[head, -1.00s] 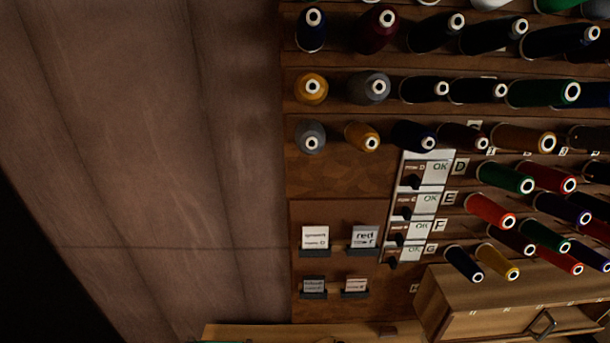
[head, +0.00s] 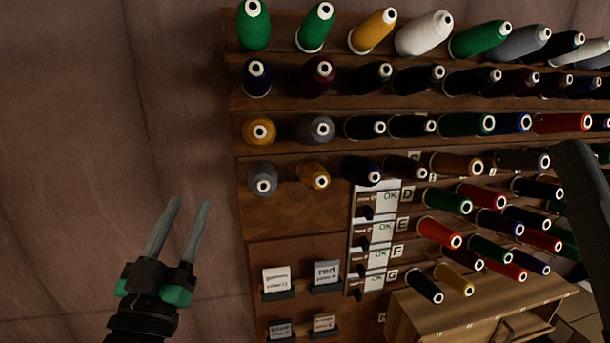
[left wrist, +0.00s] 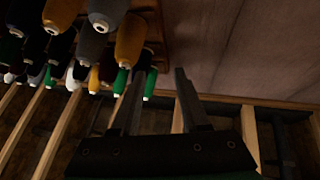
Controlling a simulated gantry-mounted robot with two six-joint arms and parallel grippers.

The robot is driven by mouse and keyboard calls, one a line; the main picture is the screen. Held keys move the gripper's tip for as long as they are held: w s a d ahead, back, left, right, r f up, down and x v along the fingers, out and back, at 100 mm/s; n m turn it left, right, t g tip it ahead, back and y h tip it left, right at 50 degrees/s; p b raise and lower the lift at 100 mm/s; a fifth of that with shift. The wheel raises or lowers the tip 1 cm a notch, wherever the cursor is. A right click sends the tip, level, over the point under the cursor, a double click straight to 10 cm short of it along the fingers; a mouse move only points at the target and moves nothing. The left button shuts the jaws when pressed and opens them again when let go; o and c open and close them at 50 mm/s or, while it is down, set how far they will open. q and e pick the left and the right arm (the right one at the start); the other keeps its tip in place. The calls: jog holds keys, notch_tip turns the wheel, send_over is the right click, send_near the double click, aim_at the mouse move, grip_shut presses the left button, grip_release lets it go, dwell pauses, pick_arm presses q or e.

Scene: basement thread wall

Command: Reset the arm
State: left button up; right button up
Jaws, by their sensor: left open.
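My left gripper (head: 182,232) is at the lower left in the head view, pointing up in front of the bare wall. Its two grey fingers are apart and nothing is between them. It is to the left of the thread rack (head: 290,215) and touches nothing that I can see. In the left wrist view the open fingers (left wrist: 158,88) point towards the bare wall and ceiling beams, with thread spools (left wrist: 105,40) at the upper left. A dark part of my right arm shows at the right edge of the head view; its gripper is out of view.
Rows of thread cones (head: 375,30) fill the rack. A white strip of OK labels (head: 380,235) and small card holders (head: 327,273) are on the board. A wooden drawer cabinet (head: 450,310) stands at the lower right. The brown wall (head: 80,130) at the left is clear.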

pick_arm(q)
jog(key=s+r+t, duration=0.1)
jog(key=s+r, duration=0.5)
jog(key=s, duration=0.3)
jog(key=s+r+t, duration=0.2)
jog(key=s+r, duration=0.5)
jog(key=s, duration=0.3)
jog(key=shift+s+r+n+t, duration=0.25)
jog(key=shift+r+n+t, duration=0.05)
jog(key=shift+n, duration=0.1)
notch_tip(320, 180, down, 40)
jog(key=b, duration=4)
jog(key=shift+f, duration=0.2)
